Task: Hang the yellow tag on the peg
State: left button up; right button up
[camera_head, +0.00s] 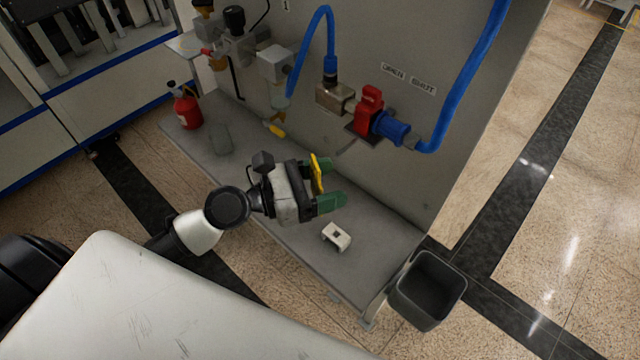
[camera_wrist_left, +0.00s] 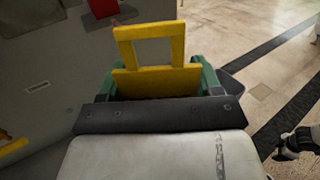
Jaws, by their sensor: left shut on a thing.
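My left gripper (camera_head: 328,185) has green fingers and is shut on the yellow tag (camera_head: 317,173). It holds the tag above the grey shelf, in front of the grey panel and apart from it. In the left wrist view the tag (camera_wrist_left: 152,82) is a flat yellow plate with a rectangular opening in its upper part, between the green fingers (camera_wrist_left: 154,84). A thin rod (camera_head: 351,145) shows below the red valve; I cannot tell if it is the peg. A dark gripper-like part (camera_wrist_left: 298,143) at the right edge of the left wrist view is probably my right gripper; its jaws are unclear.
The red valve (camera_head: 370,103) with a blue hose (camera_head: 470,80) stands out from the panel (camera_head: 430,175). A white block (camera_head: 337,237) lies on the shelf (camera_head: 385,240). A red bottle (camera_head: 187,110) stands at its left end. A dark bin (camera_head: 425,310) is at its right end.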

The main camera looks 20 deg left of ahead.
pick_arm(q)
jog(key=w+d+f, duration=0.1)
jog(key=w+d, duration=0.1)
jog(key=w, duration=0.4)
jog(key=shift+w+d+f, duration=0.15)
jog(key=shift+w+d, duration=0.05)
jog(key=shift+w, duration=0.05)
pick_arm(e)
jog(key=shift+w+d+f, duration=0.2)
jog(key=shift+w+d, duration=0.15)
jog(key=shift+w, duration=0.1)
jog(key=shift+d, duration=0.25)
dwell(0.4)
pick_arm(q)
jog(key=o, duration=1)
